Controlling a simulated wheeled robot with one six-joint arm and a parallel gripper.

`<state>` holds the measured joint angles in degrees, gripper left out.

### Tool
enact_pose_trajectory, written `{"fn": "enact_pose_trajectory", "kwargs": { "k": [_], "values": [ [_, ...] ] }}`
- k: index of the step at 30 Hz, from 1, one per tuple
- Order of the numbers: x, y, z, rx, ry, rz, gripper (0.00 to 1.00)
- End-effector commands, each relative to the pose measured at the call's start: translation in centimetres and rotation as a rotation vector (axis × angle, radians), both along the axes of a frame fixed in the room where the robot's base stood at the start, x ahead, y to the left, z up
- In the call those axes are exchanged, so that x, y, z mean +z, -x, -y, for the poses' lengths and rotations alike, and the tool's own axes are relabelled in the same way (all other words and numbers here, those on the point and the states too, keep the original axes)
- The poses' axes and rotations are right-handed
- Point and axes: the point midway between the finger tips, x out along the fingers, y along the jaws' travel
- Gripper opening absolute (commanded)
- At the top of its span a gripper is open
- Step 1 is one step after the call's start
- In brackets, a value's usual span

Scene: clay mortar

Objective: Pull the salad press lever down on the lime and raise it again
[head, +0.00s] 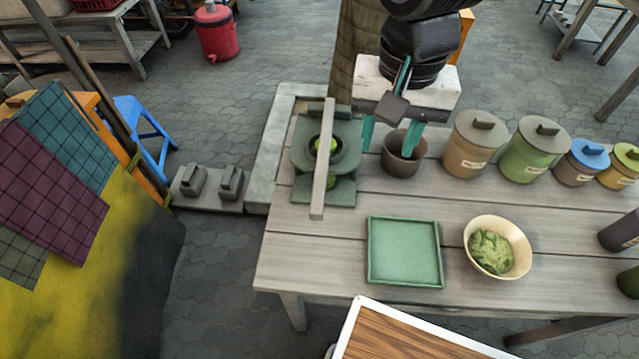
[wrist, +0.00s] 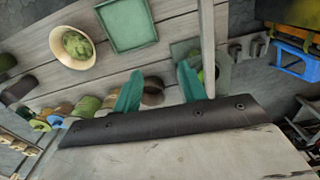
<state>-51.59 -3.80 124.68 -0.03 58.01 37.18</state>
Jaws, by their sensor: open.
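The salad press (head: 345,165) is a grey-green block at the left end of the table. Its pale lever (head: 318,195) is a long bar lying over the middle of the press. The green lime (head: 334,144) shows in the round cup, partly hidden under the lever. My gripper (head: 388,150) is open and empty, to the right of the lever and apart from it, near a dark brown pot. In the wrist view my teal fingers (wrist: 158,75) point toward the table, and the lever (wrist: 207,45) passes close beside the right finger; I cannot tell if they touch.
The brown pot (head: 404,160) stands very near my fingers. Lidded jars (head: 474,150) line the back right. A green square tray (head: 404,280) and a cream bowl of greens (head: 522,255) stand in front. The tabletop left of the tray is clear.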

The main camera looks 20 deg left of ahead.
Motion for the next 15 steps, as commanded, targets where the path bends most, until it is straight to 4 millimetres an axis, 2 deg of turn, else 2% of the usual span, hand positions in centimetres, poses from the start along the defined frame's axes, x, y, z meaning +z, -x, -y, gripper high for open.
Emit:
{"fn": "enact_pose_trajectory", "kwargs": {
  "k": [1,3,6,9,15],
  "values": [
    [-1.0,1.2,-2.6,0.026,0.007,-0.006,0.42],
    [-1.9,2.4,-5.1,0.04,0.011,-0.01,0.42],
    [-2.7,3.8,-7.3,0.051,0.014,-0.011,0.42],
    [-3.4,4.5,-8.3,0.056,0.017,-0.013,0.42],
    [-6.0,4.6,-8.4,0.055,0.019,-0.014,0.42]
  ]
}}
